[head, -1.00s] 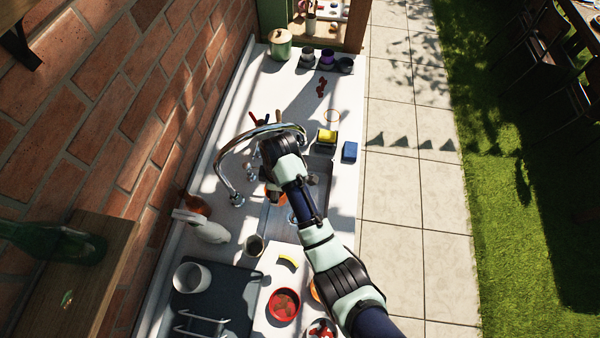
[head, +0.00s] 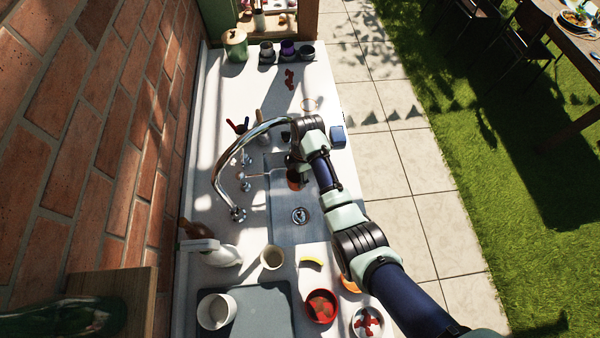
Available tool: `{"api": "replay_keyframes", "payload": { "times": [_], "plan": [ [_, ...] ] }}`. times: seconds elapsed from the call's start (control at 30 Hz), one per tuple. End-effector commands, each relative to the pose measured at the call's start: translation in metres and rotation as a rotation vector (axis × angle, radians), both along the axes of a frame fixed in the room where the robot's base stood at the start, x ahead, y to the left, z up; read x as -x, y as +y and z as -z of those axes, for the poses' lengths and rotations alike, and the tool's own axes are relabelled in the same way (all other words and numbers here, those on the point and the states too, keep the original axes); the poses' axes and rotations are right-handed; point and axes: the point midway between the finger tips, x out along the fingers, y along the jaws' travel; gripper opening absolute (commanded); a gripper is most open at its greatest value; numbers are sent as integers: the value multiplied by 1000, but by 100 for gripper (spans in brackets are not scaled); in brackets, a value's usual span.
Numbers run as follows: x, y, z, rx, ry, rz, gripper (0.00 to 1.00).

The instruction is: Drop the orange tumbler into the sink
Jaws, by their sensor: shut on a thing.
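The sink (head: 283,226) is a grey rectangular basin in the white counter, with its drain near the front end. My gripper (head: 293,168) is over the far part of the sink, pointing down and partly covered by my own wrist. It is shut on the orange tumbler (head: 294,182), of which only a small orange part shows just below the fingers. I cannot tell exactly how high the tumbler is above the basin floor.
The curved chrome faucet (head: 222,165) arches over the sink, close to my wrist. A blue block (head: 338,136) stands right of my wrist. A beige cup (head: 272,258), a yellow curved thing (head: 311,261) and a red bowl (head: 320,306) stand on the near side.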

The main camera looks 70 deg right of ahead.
Motion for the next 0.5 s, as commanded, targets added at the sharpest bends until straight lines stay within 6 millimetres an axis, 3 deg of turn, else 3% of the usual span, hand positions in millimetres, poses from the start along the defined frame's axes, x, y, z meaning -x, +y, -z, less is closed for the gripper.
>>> {"api": "replay_keyframes", "payload": {
  "times": [0.03,0.13,0.43,0.47,0.5],
  "plan": [
    [0,0,16,0,0,0,33],
    [0,0,25,0,0,0,33],
    [0,0,25,0,0,0,33],
    [0,0,25,0,0,0,71],
    [0,0,25,0,0,0,77]
  ]
}}
